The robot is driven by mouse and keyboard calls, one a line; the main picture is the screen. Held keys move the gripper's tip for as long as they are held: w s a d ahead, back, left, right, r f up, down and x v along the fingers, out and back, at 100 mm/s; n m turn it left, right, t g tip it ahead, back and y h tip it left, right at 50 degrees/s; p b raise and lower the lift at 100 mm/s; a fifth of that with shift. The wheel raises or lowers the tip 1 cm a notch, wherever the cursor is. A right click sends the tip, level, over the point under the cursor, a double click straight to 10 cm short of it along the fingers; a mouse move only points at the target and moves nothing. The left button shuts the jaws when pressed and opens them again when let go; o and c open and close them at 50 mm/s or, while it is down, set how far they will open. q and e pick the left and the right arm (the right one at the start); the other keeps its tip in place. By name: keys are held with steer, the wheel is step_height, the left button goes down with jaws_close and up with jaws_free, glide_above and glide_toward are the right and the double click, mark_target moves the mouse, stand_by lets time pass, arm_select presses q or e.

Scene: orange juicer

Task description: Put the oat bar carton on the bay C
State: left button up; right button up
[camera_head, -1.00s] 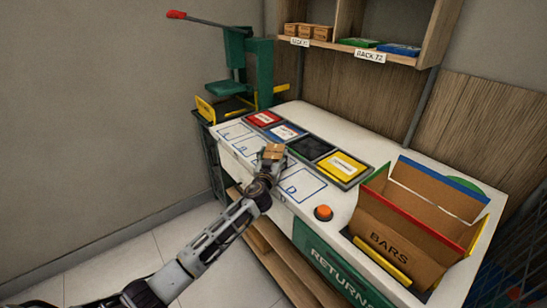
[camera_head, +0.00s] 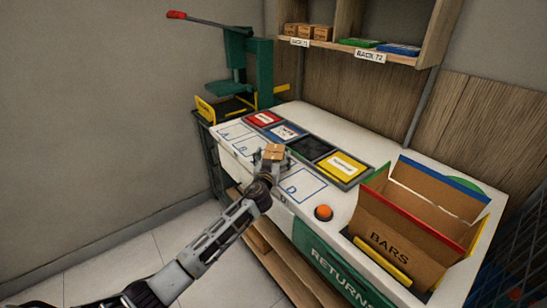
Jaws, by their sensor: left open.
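The oat bar carton (camera_head: 274,151) is a small brown box at the far end of my left arm, over the bay area of the white counter. My left gripper (camera_head: 273,157) is open around or right beside the carton. Bays A (camera_head: 231,132), B (camera_head: 246,147) and D (camera_head: 306,188) are blue outlines on the counter. The place of bay C, between B and D, is mostly hidden by my gripper and wrist. I cannot tell whether the carton touches the counter. My right gripper does not show.
Behind the bays lies a row of coloured panels: red (camera_head: 263,118), blue-and-white (camera_head: 286,132), dark (camera_head: 311,148) and yellow (camera_head: 341,167). A green press (camera_head: 240,68) stands at the back left.

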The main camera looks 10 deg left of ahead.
arm_select(q)
steer(key=shift+r, duration=0.1)
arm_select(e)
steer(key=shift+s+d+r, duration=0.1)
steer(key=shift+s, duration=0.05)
arm_select(q)
steer(key=shift+s, duration=0.7)
steer(key=shift+s+d, duration=0.15)
steer(key=shift+s, duration=3.2)
steer(key=s, duration=0.4)
steer(key=shift+d, duration=0.1)
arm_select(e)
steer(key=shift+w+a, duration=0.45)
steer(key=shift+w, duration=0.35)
